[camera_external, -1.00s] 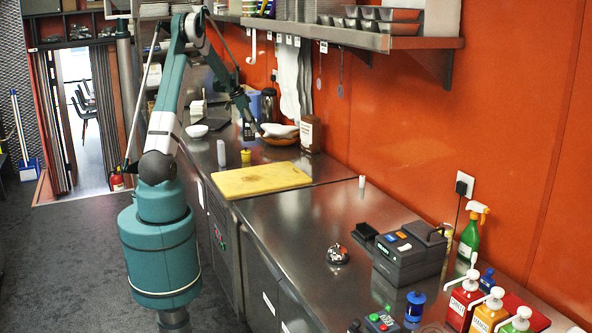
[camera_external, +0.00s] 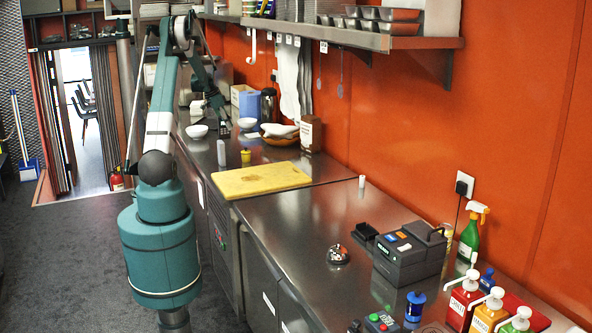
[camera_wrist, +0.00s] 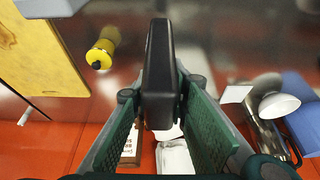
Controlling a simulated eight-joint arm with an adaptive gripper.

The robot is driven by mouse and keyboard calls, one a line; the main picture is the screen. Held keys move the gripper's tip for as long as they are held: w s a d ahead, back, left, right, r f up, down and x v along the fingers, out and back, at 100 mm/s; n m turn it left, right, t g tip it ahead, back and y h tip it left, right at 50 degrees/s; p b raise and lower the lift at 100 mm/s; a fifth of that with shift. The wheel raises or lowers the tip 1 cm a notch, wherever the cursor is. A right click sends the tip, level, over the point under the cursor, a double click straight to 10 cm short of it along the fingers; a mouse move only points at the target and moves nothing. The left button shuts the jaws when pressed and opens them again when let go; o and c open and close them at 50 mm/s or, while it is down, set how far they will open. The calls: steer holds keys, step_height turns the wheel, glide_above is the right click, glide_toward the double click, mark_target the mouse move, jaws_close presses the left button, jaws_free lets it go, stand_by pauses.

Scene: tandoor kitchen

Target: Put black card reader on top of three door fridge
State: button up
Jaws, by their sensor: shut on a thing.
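The black card reader (camera_wrist: 160,70) stands on edge between the two green finger pads of my gripper (camera_wrist: 161,92) in the wrist view. My gripper is shut on it.
A large dark machine (camera_external: 410,252) stands nearer.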

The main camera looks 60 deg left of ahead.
mark_target(220, 124)
steer(key=shift+f, duration=0.1)
steer(key=shift+f, duration=3.05)
steer(key=shift+f, duration=1.85)
steer(key=shift+f, duration=0.15)
steer(key=o, duration=1)
steer(key=shift+r, duration=0.2)
steer(key=shift+v, duration=5.95)
